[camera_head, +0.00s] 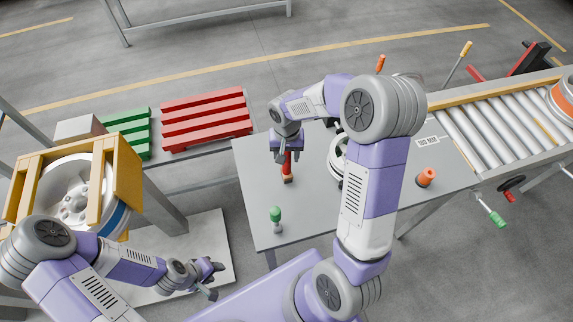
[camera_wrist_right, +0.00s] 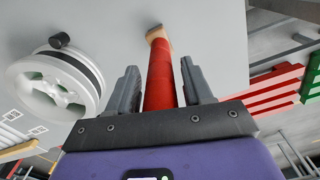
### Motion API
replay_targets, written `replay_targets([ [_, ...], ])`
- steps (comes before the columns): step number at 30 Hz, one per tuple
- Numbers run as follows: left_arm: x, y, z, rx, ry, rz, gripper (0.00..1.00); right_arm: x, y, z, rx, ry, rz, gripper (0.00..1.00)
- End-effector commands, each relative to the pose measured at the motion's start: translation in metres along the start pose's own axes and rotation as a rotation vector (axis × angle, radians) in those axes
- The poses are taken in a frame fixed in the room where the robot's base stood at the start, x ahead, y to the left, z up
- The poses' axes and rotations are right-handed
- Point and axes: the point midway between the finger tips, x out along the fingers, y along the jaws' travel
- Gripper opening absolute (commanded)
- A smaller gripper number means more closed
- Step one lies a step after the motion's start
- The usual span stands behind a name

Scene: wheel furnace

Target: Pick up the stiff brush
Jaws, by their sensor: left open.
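The stiff brush (camera_head: 287,168), with a red handle and a tan head, stands roughly upright at the left part of the grey table (camera_head: 262,222). My right gripper (camera_head: 284,155) is over its handle. In the right wrist view the red handle (camera_wrist_right: 161,80) lies between the two fingers of my right gripper (camera_wrist_right: 161,88), with the tan head beyond the fingertips. My left gripper (camera_head: 213,279) is open and empty, low at the left, away from the brush.
A white wheel (camera_wrist_right: 60,85) sits beside the brush, partly hidden by my right arm in the head view (camera_head: 337,155). A green-handled tool (camera_head: 275,217) and an orange item (camera_head: 427,177) stand on the table. Red pallet (camera_head: 205,120) left, roller conveyor (camera_head: 495,122) right.

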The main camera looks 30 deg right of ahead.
Motion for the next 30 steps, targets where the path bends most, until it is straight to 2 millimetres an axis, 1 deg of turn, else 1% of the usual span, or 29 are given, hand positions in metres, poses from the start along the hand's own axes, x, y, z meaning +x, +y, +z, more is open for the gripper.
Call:
replay_targets([
  [1,0.0,0.0,0.0,0.0,0.0,0.0,0.43,0.0,0.0,0.0,0.0,0.0,0.0,0.42],
  [9,0.0,0.0,0.0,0.0,0.0,0.0,0.43,0.0,0.0,0.0,0.0,0.0,0.0,0.01],
  [16,0.0,0.0,0.0,0.0,0.0,0.0,0.43,-0.002,0.0,0.0,0.0,0.001,0.0,0.0],
  [19,-0.001,0.001,0.0,0.0,0.0,0.0,0.43,-0.009,0.0,-0.001,0.0,0.002,-0.001,0.0],
  [23,-0.005,0.002,0.0,0.0,0.0,0.0,0.43,-0.033,-0.001,-0.001,-0.001,0.005,-0.003,0.0],
  [27,-0.009,0.003,0.0,0.0,0.0,0.0,0.43,-0.063,-0.001,-0.001,0.001,0.005,-0.003,0.0],
  [30,-0.011,0.004,0.001,0.0,0.0,0.0,0.43,-0.081,-0.001,-0.001,-0.001,0.005,-0.003,0.0],
])
